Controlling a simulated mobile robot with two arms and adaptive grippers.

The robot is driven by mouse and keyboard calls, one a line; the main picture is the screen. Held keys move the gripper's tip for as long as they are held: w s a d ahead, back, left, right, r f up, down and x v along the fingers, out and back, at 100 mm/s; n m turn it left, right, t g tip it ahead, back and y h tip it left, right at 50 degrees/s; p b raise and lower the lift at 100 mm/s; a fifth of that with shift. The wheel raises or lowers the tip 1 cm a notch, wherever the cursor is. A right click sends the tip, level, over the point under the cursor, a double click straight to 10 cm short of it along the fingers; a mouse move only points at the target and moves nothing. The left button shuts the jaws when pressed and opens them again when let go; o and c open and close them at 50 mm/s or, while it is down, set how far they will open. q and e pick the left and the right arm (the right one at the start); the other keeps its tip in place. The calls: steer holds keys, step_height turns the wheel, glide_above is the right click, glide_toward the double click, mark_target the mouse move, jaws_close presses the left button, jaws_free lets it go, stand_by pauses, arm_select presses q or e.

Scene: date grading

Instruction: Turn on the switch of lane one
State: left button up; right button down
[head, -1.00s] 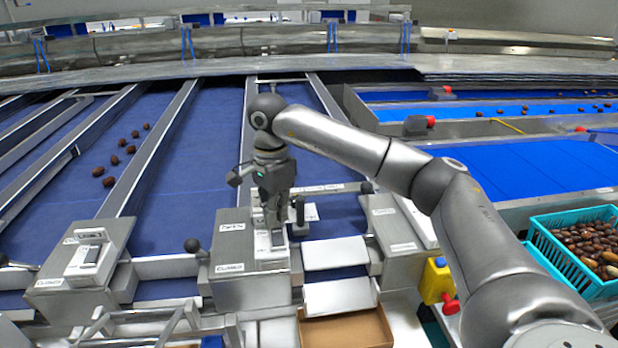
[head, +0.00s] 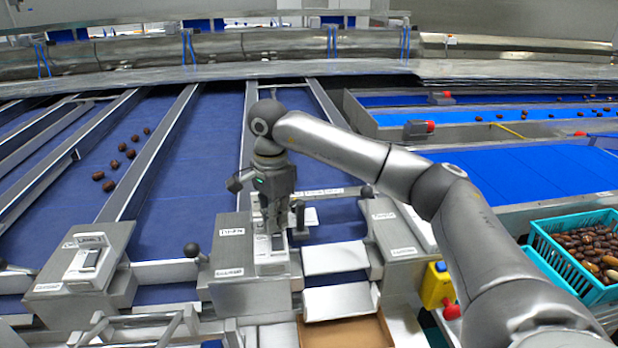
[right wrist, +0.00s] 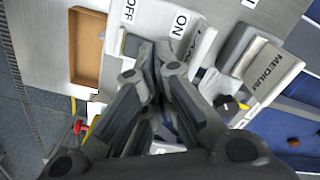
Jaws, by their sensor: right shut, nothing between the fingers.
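A grey switch box (head: 253,292) stands at the front of the lanes, with a white switch plate (head: 270,257) on its top. My right gripper (head: 276,229) is shut and empty, pointing down at this plate. In the right wrist view the gripper's fingertips (right wrist: 152,53) are over the plate, between the ON label (right wrist: 179,23) and the metal frame. The fingers hide most of the rocker, so I cannot tell its position or whether they touch it. Another switch box (head: 72,295) with its own switch (head: 90,258) stands to the left. My left gripper is not in view.
Dark dates (head: 115,164) lie on the left blue belt. A black-knobbed lever (head: 192,250) stands left of the switch box. A box labelled MEDIUM (right wrist: 262,68) is near the gripper. A cardboard box (head: 345,331), yellow container (head: 436,285) and teal crate (head: 548,240) of dates are to the right.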

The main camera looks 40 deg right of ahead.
steer(key=shift+f+b, duration=0.9)
steer(key=shift+f, duration=0.45)
stand_by(0.9)
steer(key=shift+s+r, duration=0.1)
steer(key=shift+w+r+p, duration=0.2)
steer(key=shift+r+p, duration=0.6)
steer(key=shift+r, duration=0.1)
steer(key=shift+s+r+p, duration=0.1)
steer(key=shift+r+p, duration=1.45)
steer(key=shift+r, duration=1)
